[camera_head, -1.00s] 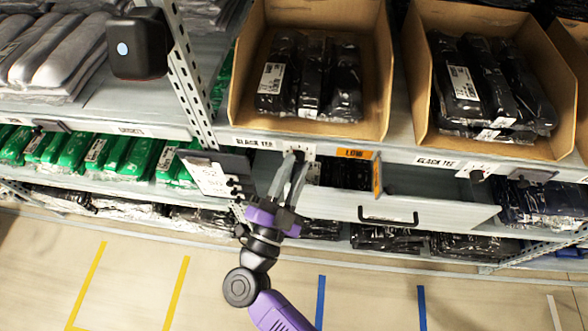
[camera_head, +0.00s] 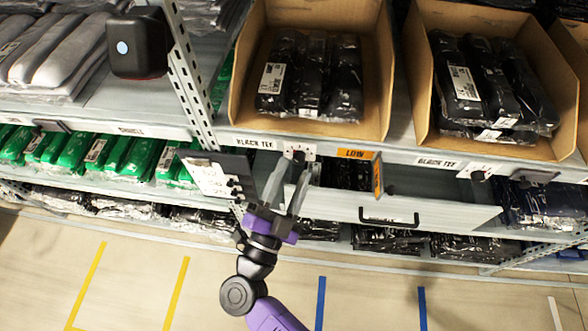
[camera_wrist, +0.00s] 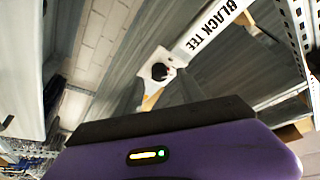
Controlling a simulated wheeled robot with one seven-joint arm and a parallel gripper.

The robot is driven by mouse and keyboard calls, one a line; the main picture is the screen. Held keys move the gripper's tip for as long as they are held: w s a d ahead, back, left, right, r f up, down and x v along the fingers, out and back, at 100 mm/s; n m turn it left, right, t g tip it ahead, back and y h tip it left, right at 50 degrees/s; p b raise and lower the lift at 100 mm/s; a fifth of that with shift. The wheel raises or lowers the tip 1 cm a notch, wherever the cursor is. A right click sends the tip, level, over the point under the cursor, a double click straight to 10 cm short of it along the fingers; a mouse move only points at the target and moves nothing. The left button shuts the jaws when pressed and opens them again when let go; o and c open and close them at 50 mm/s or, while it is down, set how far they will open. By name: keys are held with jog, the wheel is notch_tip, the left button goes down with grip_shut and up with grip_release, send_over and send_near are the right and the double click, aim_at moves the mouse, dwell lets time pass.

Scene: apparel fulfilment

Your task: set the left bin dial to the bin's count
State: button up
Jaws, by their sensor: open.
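The left bin (camera_head: 240,105) is an open cardboard box on the shelf, holding black bagged tees (camera_head: 308,78); three packs show side by side, and any beneath are hidden. Below it, the left bin dial (camera_head: 298,156) is a small black knob on a white plate, right of a BLACK TEE label (camera_head: 253,142). The dial also shows in the wrist view (camera_wrist: 160,71); its setting is too small to read. My gripper (camera_head: 297,168) is open and empty, its fingertips just below and in front of the dial. I cannot tell if they touch it.
A right bin (camera_head: 420,110) has its own dial (camera_head: 478,175). An orange LOW tag (camera_head: 356,154) is right of the left dial. A drawer front (camera_head: 440,212) juts out below. A dark holder with a white card (camera_head: 210,178) stands close left of my gripper.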

jog(key=b+v, duration=0.1)
jog(key=v, duration=0.5)
jog(key=shift+s, duration=0.2)
jog(key=shift+f, duration=0.1)
